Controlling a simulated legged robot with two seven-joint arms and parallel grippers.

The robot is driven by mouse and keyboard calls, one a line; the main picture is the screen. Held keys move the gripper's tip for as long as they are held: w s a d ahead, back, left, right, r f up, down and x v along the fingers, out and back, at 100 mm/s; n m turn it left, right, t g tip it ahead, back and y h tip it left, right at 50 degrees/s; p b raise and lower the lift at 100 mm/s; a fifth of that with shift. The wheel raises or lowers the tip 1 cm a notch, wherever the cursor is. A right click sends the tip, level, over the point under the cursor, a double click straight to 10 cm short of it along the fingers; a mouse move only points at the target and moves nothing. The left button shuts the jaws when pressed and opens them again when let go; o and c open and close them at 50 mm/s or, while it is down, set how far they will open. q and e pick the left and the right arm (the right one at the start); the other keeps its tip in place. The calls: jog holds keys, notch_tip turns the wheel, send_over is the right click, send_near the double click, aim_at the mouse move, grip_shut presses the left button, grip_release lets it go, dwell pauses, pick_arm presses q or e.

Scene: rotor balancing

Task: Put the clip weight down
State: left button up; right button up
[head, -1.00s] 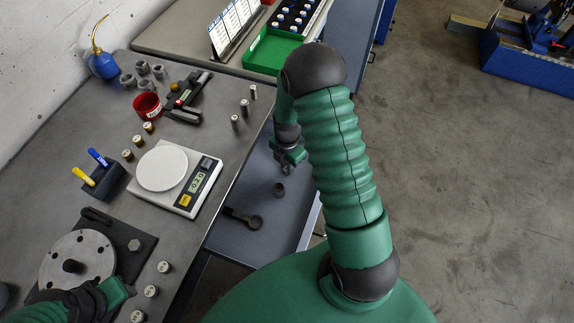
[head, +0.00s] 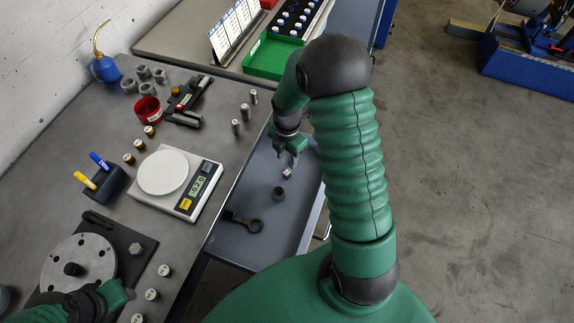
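A small silvery piece (head: 287,173), probably the clip weight, shows just below the fingertips of my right gripper (head: 288,158), above or on the blue-grey lower shelf (head: 245,198). I cannot tell whether the fingers still touch it. The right gripper points down, partly covered by its own arm. My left gripper (head: 118,296) is at the bottom left beside the grey rotor disc (head: 62,268); its fingers are too unclear to read.
A dark round cup or ring (head: 278,193) and a dark wrench (head: 243,221) lie on the shelf. The bench holds a white scale (head: 176,178), marker holder (head: 104,184), red cup (head: 148,110) and several small weights (head: 164,270). A green tray (head: 270,58) is farther back.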

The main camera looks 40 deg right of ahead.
jog(key=s+a+r+m+t, duration=0.1)
jog(key=s+a+r+m, duration=0.3)
jog(key=a+m, duration=0.4)
jog(key=s+a+r+m+t, duration=0.1)
jog(key=s+a+r+m, duration=0.2)
jog(key=a+r+m, duration=0.3)
jog(key=a+m, duration=0.2)
jog(key=m, duration=0.3)
jog(key=shift+s+a+t, duration=0.15)
jog(key=shift+s+t, duration=0.15)
jog(key=shift+s, duration=0.1)
